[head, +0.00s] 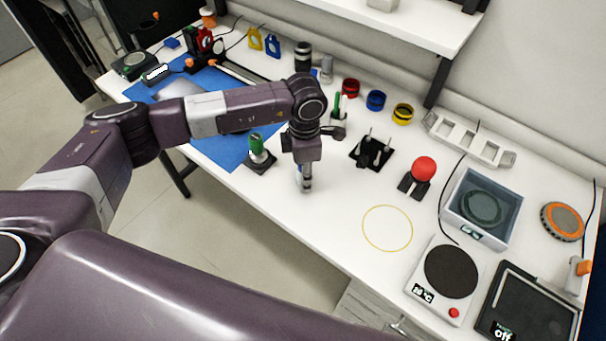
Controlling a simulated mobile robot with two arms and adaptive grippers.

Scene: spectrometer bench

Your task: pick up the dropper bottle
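I cannot identify the dropper bottle with certainty. One candidate is a small bottle-like thing with a green top (257,145), upright on a dark square base near the table's front edge. Another slim green-and-white thing (338,106) stands farther back, partly hidden behind my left wrist. My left gripper (304,185) points straight down over the white table, to the right of the green-topped thing and apart from it. Its fingers look close together, but whether they are shut or hold something is too small to tell. My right gripper is out of view.
A black rack (371,152) and a red ball on a dark stand (424,169) lie right of the gripper. A yellow ring (387,228), a hotplate (451,271) and a water bath (482,207) are farther right. A blue mat (225,150) lies left.

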